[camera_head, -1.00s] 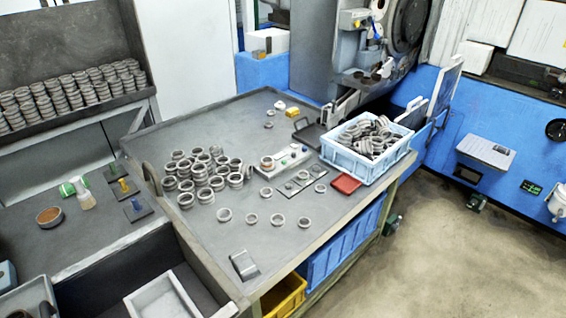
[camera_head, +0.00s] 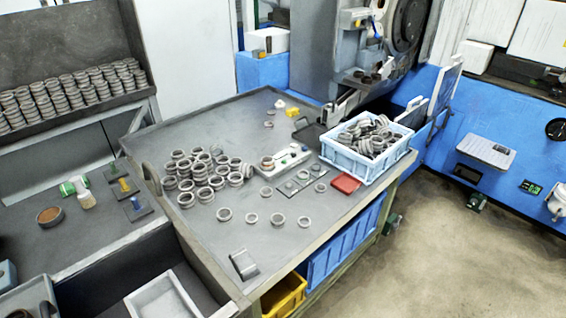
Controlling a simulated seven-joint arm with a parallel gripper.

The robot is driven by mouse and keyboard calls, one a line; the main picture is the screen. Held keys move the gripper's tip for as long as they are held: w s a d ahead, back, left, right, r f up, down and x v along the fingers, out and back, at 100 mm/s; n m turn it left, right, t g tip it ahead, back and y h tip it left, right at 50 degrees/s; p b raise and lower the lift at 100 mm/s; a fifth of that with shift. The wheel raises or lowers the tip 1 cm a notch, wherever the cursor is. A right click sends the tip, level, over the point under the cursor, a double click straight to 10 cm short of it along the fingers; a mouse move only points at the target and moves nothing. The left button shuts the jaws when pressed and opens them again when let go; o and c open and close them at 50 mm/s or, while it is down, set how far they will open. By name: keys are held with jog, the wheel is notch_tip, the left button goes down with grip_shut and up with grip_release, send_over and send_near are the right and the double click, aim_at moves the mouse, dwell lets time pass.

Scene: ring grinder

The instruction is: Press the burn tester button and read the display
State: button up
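A pale, low box that looks like the burn tester (camera_head: 282,160) sits on the grey worktable (camera_head: 330,214), right of the pile of rings. A metal ring (camera_head: 267,163) sits at its left end. Small coloured spots like buttons (camera_head: 294,148), one of them blue, show toward its right end. Which one is the tester button cannot be told. No readable display shows on the box at this size. My gripper is not in view.
Stacked rings (camera_head: 190,170) stand left of the box, and loose rings (camera_head: 278,220) lie in front. A light blue crate of rings (camera_head: 340,158) and a red tray (camera_head: 345,184) are to the right. The table's front left is mostly clear around a metal block (camera_head: 243,264).

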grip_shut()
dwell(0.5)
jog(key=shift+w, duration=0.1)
